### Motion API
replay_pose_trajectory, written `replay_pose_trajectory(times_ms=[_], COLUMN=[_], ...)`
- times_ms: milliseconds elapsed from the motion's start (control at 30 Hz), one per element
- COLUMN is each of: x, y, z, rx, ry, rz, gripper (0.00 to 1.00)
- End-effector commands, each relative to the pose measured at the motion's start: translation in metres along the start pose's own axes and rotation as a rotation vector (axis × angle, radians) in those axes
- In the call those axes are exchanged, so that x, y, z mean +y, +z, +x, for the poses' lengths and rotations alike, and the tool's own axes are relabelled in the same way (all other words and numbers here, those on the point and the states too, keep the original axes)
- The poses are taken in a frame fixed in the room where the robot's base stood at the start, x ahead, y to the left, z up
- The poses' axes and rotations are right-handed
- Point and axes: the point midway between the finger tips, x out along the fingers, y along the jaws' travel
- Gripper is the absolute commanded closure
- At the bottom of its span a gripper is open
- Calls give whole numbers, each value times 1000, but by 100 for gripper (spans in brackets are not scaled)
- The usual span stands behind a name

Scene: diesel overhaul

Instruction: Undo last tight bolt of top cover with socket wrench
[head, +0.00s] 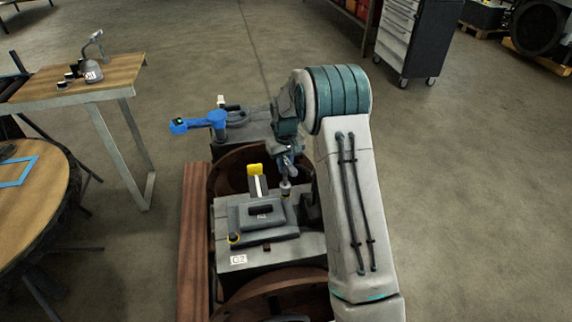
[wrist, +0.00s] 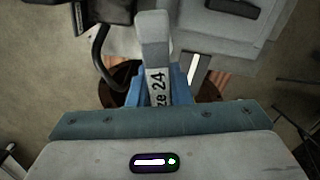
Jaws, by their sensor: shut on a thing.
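My gripper (wrist: 160,85) is shut on a grey socket wrench (wrist: 155,40) marked with a size ending in 24, held between its blue fingers in the wrist view. In the head view my gripper (head: 287,150) is above the right back side of the grey top cover (head: 262,232). The wrench's lower end (head: 285,187) points down near the cover's back right corner. I cannot tell whether it sits on a bolt. The cover lies on a grey block labelled G2 (head: 238,260).
A yellow-topped part (head: 255,170) stands just behind the cover. A blue tool-like part (head: 200,123) projects left near the rear block (head: 250,128). A wooden table (head: 120,72) and round table (head: 30,210) stand left. A tool cabinet (head: 410,40) stands behind right; the floor at right is clear.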

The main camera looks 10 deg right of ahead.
Motion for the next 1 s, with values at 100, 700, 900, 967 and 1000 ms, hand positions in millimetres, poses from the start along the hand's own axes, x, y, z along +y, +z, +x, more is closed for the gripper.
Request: replay_pose_trajectory(times_ms=[100,700,900,967,1000], x=[0,0,0,0,0], y=[-1,0,0,0,0], z=[-1,-1,-1,-1,-1], rx=[1,1,1,1,1], ry=[2,3,3,3,4], rz=[90,563,720,767,798], gripper=[100,100,100,100,100])
